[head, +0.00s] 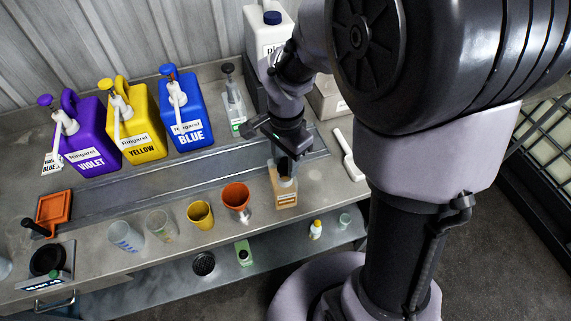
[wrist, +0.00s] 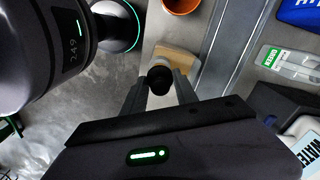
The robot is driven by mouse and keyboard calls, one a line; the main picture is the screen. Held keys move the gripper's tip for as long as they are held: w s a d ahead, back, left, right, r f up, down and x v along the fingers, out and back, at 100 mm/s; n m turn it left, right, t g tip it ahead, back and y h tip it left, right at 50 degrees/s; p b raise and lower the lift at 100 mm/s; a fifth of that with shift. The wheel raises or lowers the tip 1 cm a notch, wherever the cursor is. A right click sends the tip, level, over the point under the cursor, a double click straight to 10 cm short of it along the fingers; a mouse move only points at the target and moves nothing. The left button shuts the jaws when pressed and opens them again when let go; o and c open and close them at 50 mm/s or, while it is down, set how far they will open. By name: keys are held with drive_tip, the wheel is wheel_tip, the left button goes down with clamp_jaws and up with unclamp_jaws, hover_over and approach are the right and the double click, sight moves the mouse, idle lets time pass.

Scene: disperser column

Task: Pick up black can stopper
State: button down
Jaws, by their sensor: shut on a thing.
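The black can stopper (wrist: 160,80) is a dark round knob in the wrist view, between the two fingers of my gripper (wrist: 160,90). My gripper is shut on it. In the head view my gripper (head: 285,165) points down over a can with a tan label (head: 286,198) near the front of the bench. The can's tan top also shows just beyond the stopper in the wrist view (wrist: 178,60). In the head view the fingers mostly hide the stopper. I cannot tell whether it still sits in the can's mouth.
An orange cup (head: 236,196) and a yellow cup (head: 200,214) stand left of the can. Violet (head: 90,140), yellow (head: 132,122) and blue (head: 183,115) pump jugs stand at the back. A clear bottle (head: 234,108) stands behind my gripper. A white-handled tool (head: 349,155) lies right.

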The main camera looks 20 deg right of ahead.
drive_tip(key=s+d+r+p, duration=0.1)
drive_tip(key=s+d+r, duration=0.1)
drive_tip(key=s+d, duration=0.85)
drive_tip(key=n+p, duration=0.4)
drive_tip(key=p, duration=0.5)
approach(284, 161)
wheel_tip(284, 161, down, 5)
drive_tip(key=shift+f, duration=0.2)
drive_tip(key=shift+n, duration=0.3)
wheel_tip(284, 161, down, 5)
drive_tip(key=b, duration=0.4)
drive_tip(key=shift+f, duration=0.2)
drive_tip(key=shift+f+b, duration=0.45)
drive_tip(key=shift+b, duration=0.1)
drive_tip(key=shift+f+b, duration=0.8)
drive_tip(key=shift+b, duration=0.45)
drive_tip(key=shift+c, duration=2)
unclamp_jaws()
